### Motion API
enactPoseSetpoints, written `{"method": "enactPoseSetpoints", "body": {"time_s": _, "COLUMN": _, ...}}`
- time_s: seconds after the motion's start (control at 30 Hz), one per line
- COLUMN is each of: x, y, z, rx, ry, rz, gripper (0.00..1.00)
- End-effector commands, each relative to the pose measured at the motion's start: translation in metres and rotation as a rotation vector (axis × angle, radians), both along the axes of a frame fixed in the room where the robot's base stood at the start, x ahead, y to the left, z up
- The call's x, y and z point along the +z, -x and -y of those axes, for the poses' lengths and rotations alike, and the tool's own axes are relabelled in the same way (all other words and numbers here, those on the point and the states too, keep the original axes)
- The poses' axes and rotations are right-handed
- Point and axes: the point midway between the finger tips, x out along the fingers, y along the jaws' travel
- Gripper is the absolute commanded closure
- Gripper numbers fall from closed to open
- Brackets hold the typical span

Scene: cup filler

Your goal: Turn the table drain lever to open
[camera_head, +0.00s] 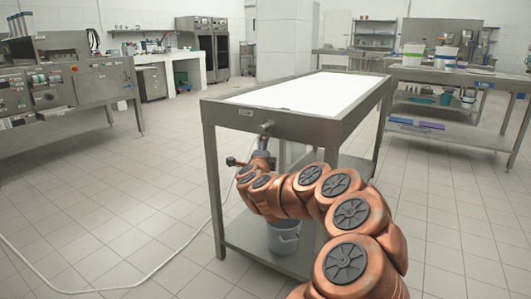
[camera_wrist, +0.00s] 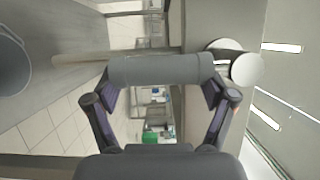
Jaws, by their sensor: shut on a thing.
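In the head view the steel table (camera_head: 222,112) has a white top. My gripper (camera_head: 262,158) is just below this fitting, partly hidden by my arm. In the wrist view a grey cylindrical bar, seemingly the drain lever (camera_wrist: 160,70), lies across the picture between the two fingers of my gripper (camera_wrist: 160,92). The fingers press on its two ends. Pale round parts (camera_wrist: 247,70) sit right of the bar. How far the lever is turned is hard to tell.
A grey bucket (camera_head: 284,240) stands on the table's lower shelf (camera_head: 245,246), below the fitting. A pale hose (camera_head: 130,287) runs over the floor at left. A second steel table (camera_head: 455,78) stands at right, a control bench (camera_head: 75,83) at left. The floor between is free.

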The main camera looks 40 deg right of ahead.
Motion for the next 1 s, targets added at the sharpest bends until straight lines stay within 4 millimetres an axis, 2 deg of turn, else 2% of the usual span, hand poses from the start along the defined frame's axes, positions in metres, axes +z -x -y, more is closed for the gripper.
{"method": "enactPoseSetpoints", "body": {"time_s": 0.07, "x": 0.000, "y": 0.000, "z": 0.000, "rx": 0.001, "ry": -0.003, "rz": 0.002, "gripper": 0.80}}
{"method": "enactPoseSetpoints", "body": {"time_s": 0.1, "x": 0.000, "y": 0.000, "z": 0.000, "rx": 0.001, "ry": -0.003, "rz": 0.002, "gripper": 0.14}}
{"method": "enactPoseSetpoints", "body": {"time_s": 0.23, "x": 0.000, "y": 0.000, "z": 0.000, "rx": 0.001, "ry": -0.002, "rz": 0.001, "gripper": 0.00}}
{"method": "enactPoseSetpoints", "body": {"time_s": 0.67, "x": 0.000, "y": 0.002, "z": -0.002, "rx": 0.000, "ry": 0.000, "rz": 0.000, "gripper": 0.00}}
{"method": "enactPoseSetpoints", "body": {"time_s": 1.0, "x": 0.000, "y": 0.023, "z": -0.024, "rx": 0.002, "ry": -0.002, "rz": 0.001, "gripper": 0.00}}
